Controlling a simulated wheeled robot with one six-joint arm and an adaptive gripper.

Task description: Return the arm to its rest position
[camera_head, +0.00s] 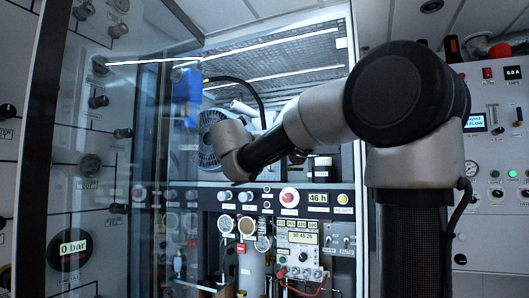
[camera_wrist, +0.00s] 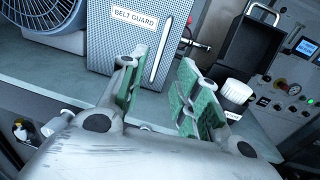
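My gripper (camera_wrist: 158,88) shows in the wrist view with its two green-padded fingers apart and nothing between them. It is in front of a grey perforated box labelled "BELT GUARD" (camera_wrist: 120,50), above a shelf edge. In the head view my arm reaches left from its column, with the forearm bent down into the open cabinet. The fingers are hidden there behind the wrist.
A fan (camera_head: 208,140) stands in the cabinet, left of my wrist. A white-capped dark jar (camera_wrist: 235,95) is right of my fingers. The control panel (camera_head: 290,225) lies below. A glass door (camera_head: 110,150) stands at the left.

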